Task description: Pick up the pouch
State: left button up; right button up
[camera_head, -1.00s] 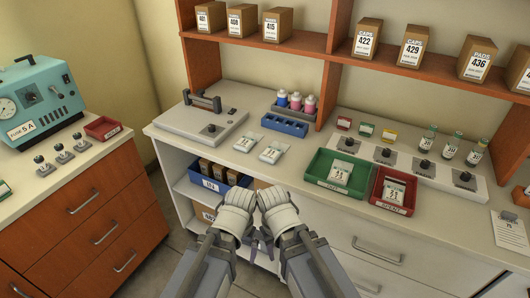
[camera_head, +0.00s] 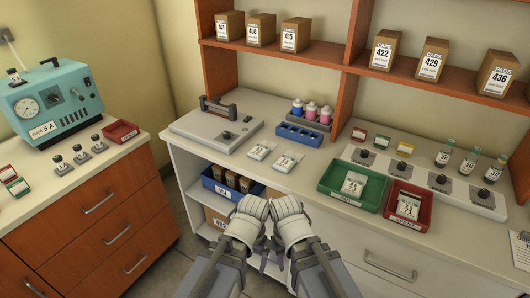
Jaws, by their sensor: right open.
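Two white pouches lie flat on the counter, a left pouch (camera_head: 261,150) and a right pouch (camera_head: 287,162). Another pouch (camera_head: 353,184) lies in the green tray (camera_head: 334,198), and one (camera_head: 408,206) lies in the red tray (camera_head: 396,222). I cannot tell which pouch is meant. My left gripper (camera_head: 258,262) and right gripper (camera_head: 277,263) are close together low in front of the counter, well apart from every pouch. The right one is open. The left one's fingers are mostly hidden by my arms.
A blue rack (camera_head: 300,134) and a grey device (camera_head: 217,127) stand behind the pouches. A panel of switches (camera_head: 440,183) and several vials are to the right. A blue bin (camera_head: 222,190) sits on the shelf below. The counter's front strip is mostly clear.

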aim_at(258, 152)
jog(key=k+l+z, duration=0.2)
jog(key=z, duration=0.25)
jog(key=k+l+z, duration=0.15)
jog(key=z, duration=0.25)
jog(key=l, duration=0.1)
